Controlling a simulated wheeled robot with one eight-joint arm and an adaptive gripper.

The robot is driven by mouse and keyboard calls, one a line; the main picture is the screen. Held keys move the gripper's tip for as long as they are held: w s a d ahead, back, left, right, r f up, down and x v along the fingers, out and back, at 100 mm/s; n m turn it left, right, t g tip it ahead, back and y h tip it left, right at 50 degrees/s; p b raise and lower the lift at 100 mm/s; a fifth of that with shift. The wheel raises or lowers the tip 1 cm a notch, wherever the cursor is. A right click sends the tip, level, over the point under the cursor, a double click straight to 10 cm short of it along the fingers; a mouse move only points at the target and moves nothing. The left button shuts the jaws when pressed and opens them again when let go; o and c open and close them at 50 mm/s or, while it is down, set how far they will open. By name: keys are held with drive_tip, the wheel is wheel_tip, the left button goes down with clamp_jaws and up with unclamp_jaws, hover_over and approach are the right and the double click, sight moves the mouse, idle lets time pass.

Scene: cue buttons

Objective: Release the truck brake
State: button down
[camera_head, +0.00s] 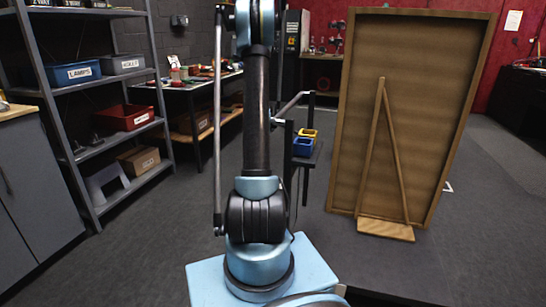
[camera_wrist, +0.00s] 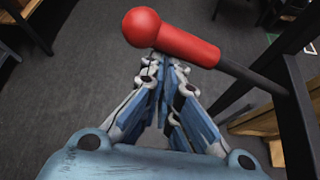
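A brake lever with a red ball-ended grip (camera_wrist: 185,42) and a dark shaft (camera_wrist: 253,74) runs across the upper middle of the wrist view. My gripper (camera_wrist: 166,62) points up at the red grip from below in that view. Its two blue fingers come together at the tips, with only a narrow gap. The tips lie right at the grip's lower edge; I cannot tell whether they touch it. Nothing shows held between them. In the head view, a dark truck (camera_head: 305,152) stands partly behind my arm, which hides my gripper and the lever.
The truck carries a blue bin (camera_head: 303,146) and a yellow bin (camera_head: 308,133). A large wooden panel (camera_head: 355,150) with a prop stands to the right. Shelving (camera_head: 85,110) with labelled bins stands at left, and a workbench (camera_head: 190,80) behind.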

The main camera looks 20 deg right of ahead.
drive_tip(key=shift+w+d+r, duration=0.1)
drive_tip(key=shift+r, duration=0.05)
wheel_tip(320, 180, down, 4)
drive_tip(key=a, duration=0.2)
drive_tip(key=s+v, duration=0.1)
drive_tip(key=v, duration=0.8)
drive_tip(key=shift+s+d, duration=0.15)
drive_tip(key=shift+d, duration=0.1)
idle(0.5)
